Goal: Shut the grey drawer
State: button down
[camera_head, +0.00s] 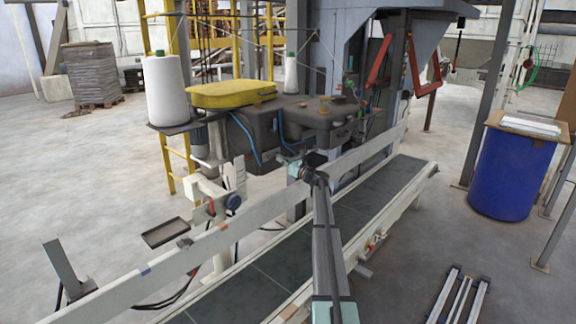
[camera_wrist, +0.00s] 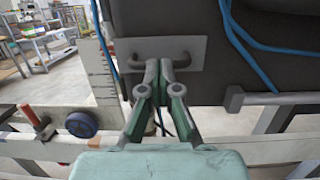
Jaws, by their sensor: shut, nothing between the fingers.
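A light grey plate with a dark bar handle (camera_wrist: 131,63) shows in the wrist view, set against a dark machine body; I take this plate to be the front of the grey drawer (camera_wrist: 198,48). My gripper (camera_wrist: 165,64) is shut and empty, its fingertips in front of the handle and covering its middle. I cannot tell whether they touch it, nor how far the drawer stands out. In the head view my gripper (camera_head: 311,160) is at the machine's near right side, and I cannot make out the drawer there.
The dark machine body (camera_head: 320,120) carries a yellow cover (camera_head: 230,94) and loose blue cables. A white thread cone (camera_head: 165,90) stands at its left. The conveyor (camera_head: 365,205) with a white side rail (camera_head: 190,255) runs below my arm. A blue drum (camera_head: 503,175) stands at right.

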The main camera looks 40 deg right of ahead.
jog(key=shift+w+r, duration=0.15)
jog(key=shift+w, duration=0.5)
